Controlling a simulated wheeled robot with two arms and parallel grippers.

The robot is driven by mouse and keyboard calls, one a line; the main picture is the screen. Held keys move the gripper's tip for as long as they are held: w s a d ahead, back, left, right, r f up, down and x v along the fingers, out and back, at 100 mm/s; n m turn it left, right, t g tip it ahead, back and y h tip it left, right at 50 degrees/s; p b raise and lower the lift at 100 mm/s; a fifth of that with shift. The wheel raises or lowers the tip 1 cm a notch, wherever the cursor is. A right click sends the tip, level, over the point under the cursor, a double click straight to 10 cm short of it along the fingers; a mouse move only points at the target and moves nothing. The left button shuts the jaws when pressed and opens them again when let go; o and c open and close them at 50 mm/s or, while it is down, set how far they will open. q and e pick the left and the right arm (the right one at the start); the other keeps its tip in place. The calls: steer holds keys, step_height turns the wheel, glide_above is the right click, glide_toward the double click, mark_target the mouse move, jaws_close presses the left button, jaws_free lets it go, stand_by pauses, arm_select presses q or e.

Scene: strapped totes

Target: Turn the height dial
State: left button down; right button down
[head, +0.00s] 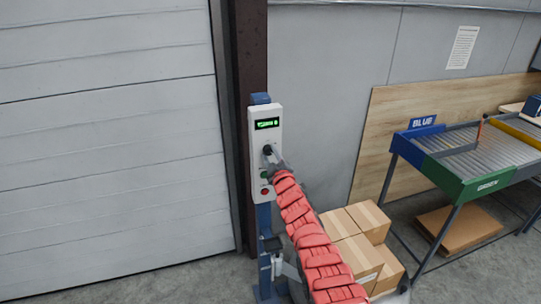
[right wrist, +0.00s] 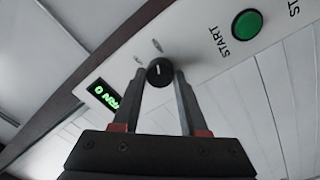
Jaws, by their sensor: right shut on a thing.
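The height dial (head: 267,150) is a small black knob on a white control panel (head: 257,120), below a lit green display (head: 267,124). In the right wrist view the dial (right wrist: 159,72) sits between the fingertips of my right gripper (right wrist: 160,78), one finger on each side, and the gripper is shut on it. A white pointer mark shows on the dial face. My right gripper also shows in the head view (head: 272,156), at the end of my red-covered arm. My left gripper is not in view.
A green START button (right wrist: 247,25) sits beside the dial, with a red button (head: 266,191) lower on the panel. Cardboard boxes (head: 352,235) stand on the floor to the right, beside a roller conveyor (head: 478,150). A large white door (head: 110,130) is on the left.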

stand_by(0.3)
steer(key=shift+c, duration=2.2)
jaws_free()
steer(key=shift+s+d+p, duration=0.1)
steer(key=shift+s+p, duration=0.1)
steer(key=shift+p, duration=0.3)
steer(key=p+v, duration=0.6)
steer(key=v, duration=1.1)
